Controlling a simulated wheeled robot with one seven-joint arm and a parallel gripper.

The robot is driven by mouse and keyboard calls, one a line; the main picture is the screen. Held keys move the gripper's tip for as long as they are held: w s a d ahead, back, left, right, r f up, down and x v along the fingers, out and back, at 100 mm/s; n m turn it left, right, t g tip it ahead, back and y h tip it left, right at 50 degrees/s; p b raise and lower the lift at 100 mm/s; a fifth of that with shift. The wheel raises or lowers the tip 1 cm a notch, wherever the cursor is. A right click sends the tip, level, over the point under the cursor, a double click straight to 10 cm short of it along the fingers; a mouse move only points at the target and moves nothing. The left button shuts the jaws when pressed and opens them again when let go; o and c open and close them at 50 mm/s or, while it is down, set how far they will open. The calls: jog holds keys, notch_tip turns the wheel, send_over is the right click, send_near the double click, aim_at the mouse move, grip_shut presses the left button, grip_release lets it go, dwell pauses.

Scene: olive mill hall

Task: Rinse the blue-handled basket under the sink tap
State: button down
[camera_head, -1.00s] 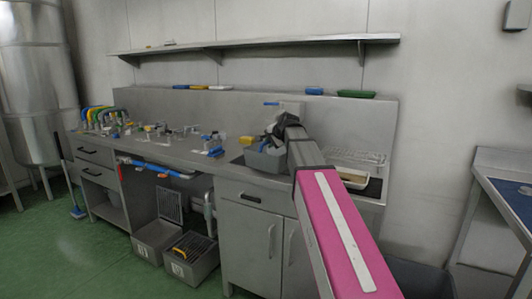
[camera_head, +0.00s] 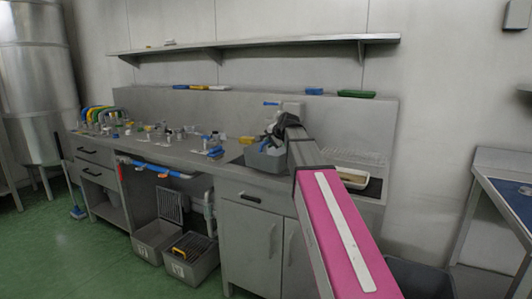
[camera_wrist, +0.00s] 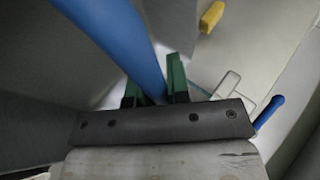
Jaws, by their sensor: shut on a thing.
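The grey basket (camera_head: 262,160) is at the sink end of the counter in the head view, below my gripper (camera_head: 277,132). A bit of its blue handle (camera_head: 265,144) shows above it. In the wrist view, the blue handle (camera_wrist: 115,38) runs down between the green fingertips of my gripper (camera_wrist: 153,76), which is shut on it. The sink tap (camera_head: 292,107), with a blue lever (camera_head: 271,103), stands just behind my gripper. My arm hides part of the sink and basket. I cannot tell whether water runs.
Small fittings and tools (camera_head: 205,145) crowd the counter to the left. A yellow block (camera_head: 246,139) lies beside the basket. A drying rack (camera_head: 355,157) is on the right. Grey crates (camera_head: 190,262) stand on the floor below. A wall shelf (camera_head: 250,43) runs above.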

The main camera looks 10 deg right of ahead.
jog(key=shift+s+r, duration=0.1)
jog(key=a+v, duration=0.1)
jog(key=v, duration=0.5)
jog(key=shift+s, duration=0.3)
dwell(0.3)
dwell(0.4)
